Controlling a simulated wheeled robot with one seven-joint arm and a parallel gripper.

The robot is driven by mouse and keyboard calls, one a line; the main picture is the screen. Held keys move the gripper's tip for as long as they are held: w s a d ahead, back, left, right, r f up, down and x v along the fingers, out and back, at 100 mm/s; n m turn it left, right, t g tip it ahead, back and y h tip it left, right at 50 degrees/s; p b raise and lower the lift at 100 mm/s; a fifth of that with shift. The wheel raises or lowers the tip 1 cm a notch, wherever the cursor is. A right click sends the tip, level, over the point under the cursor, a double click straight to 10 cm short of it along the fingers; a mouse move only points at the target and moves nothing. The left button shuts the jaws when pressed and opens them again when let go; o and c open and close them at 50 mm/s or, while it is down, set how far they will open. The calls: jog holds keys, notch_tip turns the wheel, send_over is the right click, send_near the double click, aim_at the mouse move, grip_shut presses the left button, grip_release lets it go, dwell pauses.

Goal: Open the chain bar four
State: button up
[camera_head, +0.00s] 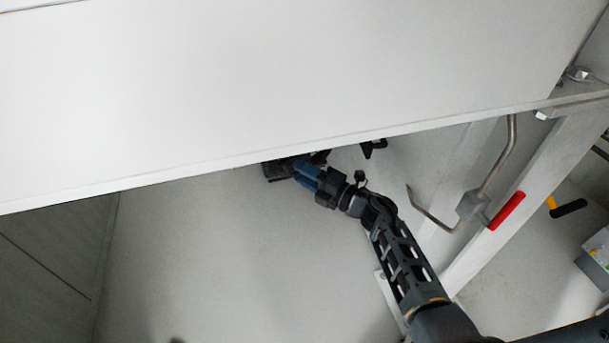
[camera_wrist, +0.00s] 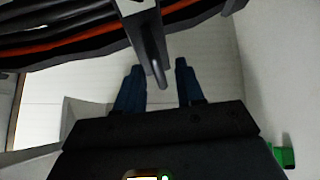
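My gripper (camera_head: 304,168) reaches under the lower edge of a large white panel, where that edge partly hides it in the head view. In the wrist view my gripper (camera_wrist: 159,66) has its two blue fingers apart. A dark grey bar with a rounded handle (camera_wrist: 153,62) comes down from the top into the gap between the fingers. Space shows on both sides of the handle, and the fingers do not visibly close on it. I cannot tell whether this is chain bar four, as no label or chain is readable.
The white panel (camera_head: 280,80) overhangs the arm. To the right are a bent metal rod (camera_head: 497,160), a red handle (camera_head: 507,211), a white post (camera_head: 530,200) and a black-and-yellow handle (camera_head: 568,208). Orange and black cables (camera_wrist: 100,30) run close above the gripper; a green part (camera_wrist: 284,157) is lower right.

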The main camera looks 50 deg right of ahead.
grip_shut()
dwell(0.3)
dwell(0.4)
